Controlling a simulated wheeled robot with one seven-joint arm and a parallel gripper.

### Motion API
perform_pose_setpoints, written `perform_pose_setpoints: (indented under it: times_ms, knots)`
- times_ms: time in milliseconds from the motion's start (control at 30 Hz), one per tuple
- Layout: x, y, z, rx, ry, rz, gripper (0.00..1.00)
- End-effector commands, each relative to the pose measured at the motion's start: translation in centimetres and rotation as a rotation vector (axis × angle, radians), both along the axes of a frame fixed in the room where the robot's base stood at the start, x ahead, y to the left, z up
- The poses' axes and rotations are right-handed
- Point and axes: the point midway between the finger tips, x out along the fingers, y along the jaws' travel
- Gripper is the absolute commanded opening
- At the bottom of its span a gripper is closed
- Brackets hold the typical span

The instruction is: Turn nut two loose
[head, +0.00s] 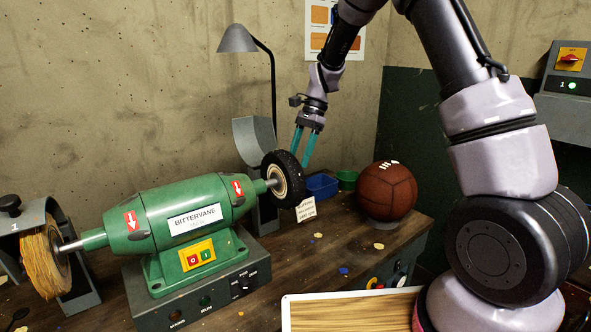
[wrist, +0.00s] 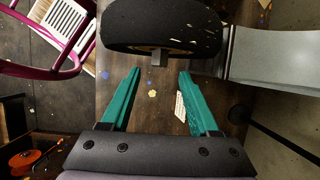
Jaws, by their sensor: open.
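The green grinder-like machine (head: 180,220) stands on the bench with a black wheel (head: 283,178) on its right shaft. That wheel is at the top of the wrist view (wrist: 160,22). A small grey nut or shaft end (wrist: 158,58) sticks out from its brown hub. It is hidden behind the wheel in the head view, and I see no number on it. My gripper (head: 302,156) is open, its teal fingers beside the wheel's outer side. In the wrist view the nut lies just beyond and between the fingertips (wrist: 160,73); I see no contact.
A grey guard (wrist: 270,65) is close to the wheel. A brown ball (head: 387,191), a blue bin (head: 321,186) and a small card (head: 306,209) are to the right. A lamp (head: 240,39) rises behind. A tan buffing wheel (head: 45,260) is on the left shaft, its guard marked 1.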

Motion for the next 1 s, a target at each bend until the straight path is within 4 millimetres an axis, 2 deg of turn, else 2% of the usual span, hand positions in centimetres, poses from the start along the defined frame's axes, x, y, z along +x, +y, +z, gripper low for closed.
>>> perform_pose_setpoints:
  times_ms: [100, 300, 633, 667, 800, 1000]
  knots:
    - [-0.5, 0.6, -2.0, -0.001, 0.002, 0.001, 0.61]
    - [-0.9, 1.3, -3.8, -0.001, 0.001, 0.0, 0.61]
    - [-0.9, 1.4, -4.1, 0.0, -0.002, 0.001, 0.61]
    - [-0.9, 1.4, -4.1, 0.0, -0.002, 0.001, 0.54]
    - [-0.9, 1.4, -4.1, 0.0, -0.001, 0.0, 0.0]
    - [-0.9, 1.4, -4.0, 0.001, -0.004, -0.001, 0.0]
